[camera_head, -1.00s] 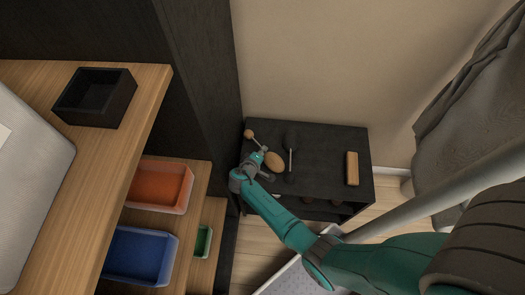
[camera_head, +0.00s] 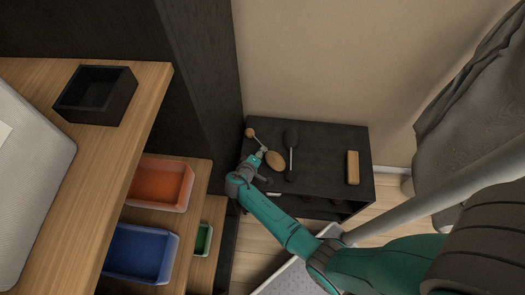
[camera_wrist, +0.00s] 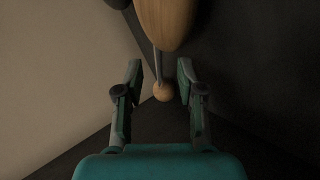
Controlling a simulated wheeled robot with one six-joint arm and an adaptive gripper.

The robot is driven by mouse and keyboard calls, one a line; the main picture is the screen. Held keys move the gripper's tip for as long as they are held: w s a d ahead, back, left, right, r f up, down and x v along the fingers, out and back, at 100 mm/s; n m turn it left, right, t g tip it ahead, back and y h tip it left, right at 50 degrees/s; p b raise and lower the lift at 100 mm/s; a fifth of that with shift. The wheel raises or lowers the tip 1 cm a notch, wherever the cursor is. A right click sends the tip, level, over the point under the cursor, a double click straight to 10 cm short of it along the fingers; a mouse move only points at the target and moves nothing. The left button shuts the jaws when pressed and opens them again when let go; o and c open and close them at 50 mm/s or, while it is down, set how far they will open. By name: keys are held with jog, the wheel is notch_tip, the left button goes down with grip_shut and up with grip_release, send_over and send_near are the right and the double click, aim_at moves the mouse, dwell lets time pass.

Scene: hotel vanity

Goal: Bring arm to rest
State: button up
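My teal arm reaches from the lower right to the dark cabinet (camera_head: 325,150). My gripper (camera_head: 259,160) is at the cabinet's left end, near a wooden brush-like item with an oval head (camera_head: 275,161) and a small round ball end (camera_head: 250,132). In the wrist view my gripper (camera_wrist: 160,75) has its two fingers spread apart with nothing gripped. The wooden oval (camera_wrist: 167,20) and the ball (camera_wrist: 163,91) show beyond the fingers, joined by a thin stem. Whether a finger touches the item cannot be told.
A dark-headed brush (camera_head: 291,140) and a wooden block (camera_head: 352,167) lie on the cabinet. At left are a black box (camera_head: 97,118), an orange tray (camera_head: 160,186), a blue tray (camera_head: 140,254) and a small green tray (camera_head: 203,240). A grey curtain (camera_head: 475,120) hangs at right.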

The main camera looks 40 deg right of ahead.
jog(key=v, duration=0.8)
jog(key=shift+s+a+r, duration=0.15)
jog(key=shift+a+r, duration=0.05)
jog(key=shift+a, duration=0.05)
jog(key=s+f+y, duration=0.1)
jog(key=s, duration=0.2)
jog(key=s+f+t+y, duration=0.1)
jog(key=s+f, duration=0.1)
jog(key=s, duration=0.1)
jog(key=s+f+n+y, duration=0.1)
jog(key=s, duration=0.3)
jog(key=shift+f+y, duration=0.2)
jog(key=shift+y, duration=0.1)
jog(key=s+a+r+t+y, duration=0.1)
jog(key=s+a+r+y, duration=0.1)
jog(key=s, duration=0.4)
jog(key=s+a+r+t+y, duration=0.1)
jog(key=s+r+y, duration=0.15)
jog(key=s, duration=0.35)
jog(key=s+a+r+m+t+y, duration=0.1)
jog(key=s+r+t, duration=0.2)
jog(key=r, duration=1.1)
jog(key=s+a+r+m+t+y, duration=0.1)
jog(key=s+a+r+m+t, duration=0.1)
jog(key=s+r, duration=0.6)
notch_tip(320, 180, up, 7)
jog(key=shift+s+a+f+t, duration=0.2)
jog(key=shift+s+t, duration=0.2)
jog(key=shift+t, duration=0.5)
jog(key=shift+y, duration=0.25)
